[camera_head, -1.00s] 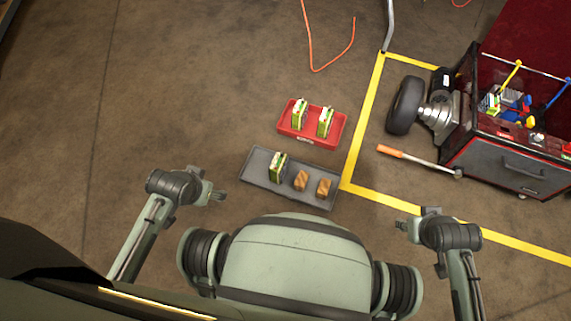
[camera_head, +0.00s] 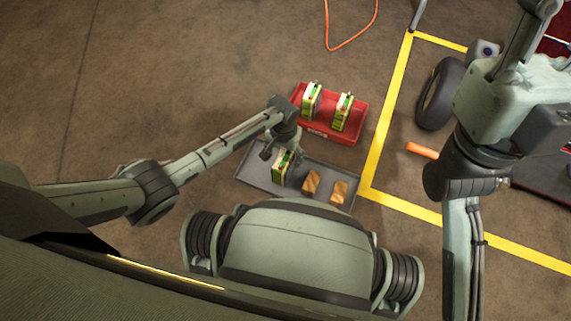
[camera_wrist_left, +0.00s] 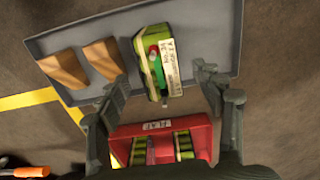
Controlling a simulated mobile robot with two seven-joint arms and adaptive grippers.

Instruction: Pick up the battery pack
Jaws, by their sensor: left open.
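A green and white battery pack (camera_head: 281,168) stands in the grey tray (camera_head: 255,177). It also shows in the left wrist view (camera_wrist_left: 153,65), with a red and a green part and a white label. My left gripper (camera_head: 283,155) is open right over this pack. In the left wrist view the open fingers (camera_wrist_left: 161,80) are on either side of the pack's near end, with gaps, not closed on it. Two similar packs (camera_head: 311,101) (camera_head: 343,112) stand in the red tray (camera_head: 327,136). My right arm is raised at the right; its gripper is not visible.
Two brown blocks (camera_head: 311,183) (camera_head: 339,192) lie in the grey tray right of the pack. A black wheel (camera_head: 434,98) and an orange handle (camera_head: 422,150) lie beyond the yellow floor line (camera_head: 388,115). The floor at left is clear.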

